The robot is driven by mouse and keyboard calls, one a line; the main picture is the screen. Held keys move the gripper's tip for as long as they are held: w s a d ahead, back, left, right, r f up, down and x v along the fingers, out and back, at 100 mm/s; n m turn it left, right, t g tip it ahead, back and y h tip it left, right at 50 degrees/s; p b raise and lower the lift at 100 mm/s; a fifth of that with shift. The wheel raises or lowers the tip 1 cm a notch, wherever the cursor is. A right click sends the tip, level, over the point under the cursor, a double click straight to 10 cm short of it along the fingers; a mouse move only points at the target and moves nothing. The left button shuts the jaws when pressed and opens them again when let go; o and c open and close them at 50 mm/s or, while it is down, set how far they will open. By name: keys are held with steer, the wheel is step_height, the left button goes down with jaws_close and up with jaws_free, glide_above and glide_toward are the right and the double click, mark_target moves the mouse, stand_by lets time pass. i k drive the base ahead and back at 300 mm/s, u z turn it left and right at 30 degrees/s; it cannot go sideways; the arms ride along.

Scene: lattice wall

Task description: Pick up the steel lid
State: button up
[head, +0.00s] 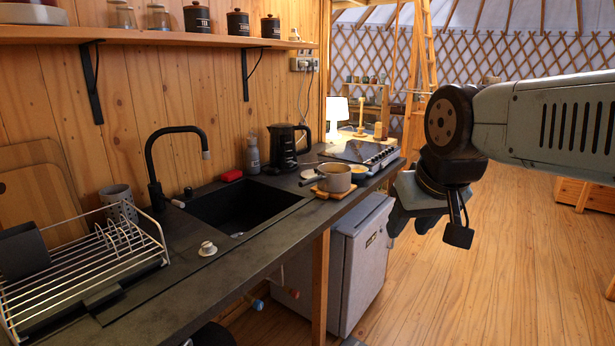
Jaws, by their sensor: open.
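A pale, flat, round piece that looks like the steel lid (308,174) lies on the dark counter, just left of and behind the pot (338,178). It is small and partly hidden by the pot and its handle, so I cannot be sure of it. The pot stands upright on a wooden board (332,193). My gripper (409,217) hangs in the air right of the counter edge, over the floor side. It points downward, open, with nothing seen between its fingers, and is well apart from the pot and lid.
A black kettle (284,150) and grey bottle (253,156) stand behind. A hob (358,151) lies beyond the pot. A black sink (235,212) with a tall tap (153,165), a small pale knobbed piece (207,248) and a dish rack (85,265) are left. The floor at right is clear.

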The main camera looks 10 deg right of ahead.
mark_target(308, 174)
steer(key=z, duration=0.05)
steer(key=i, duration=1)
steer(key=u, duration=0.05)
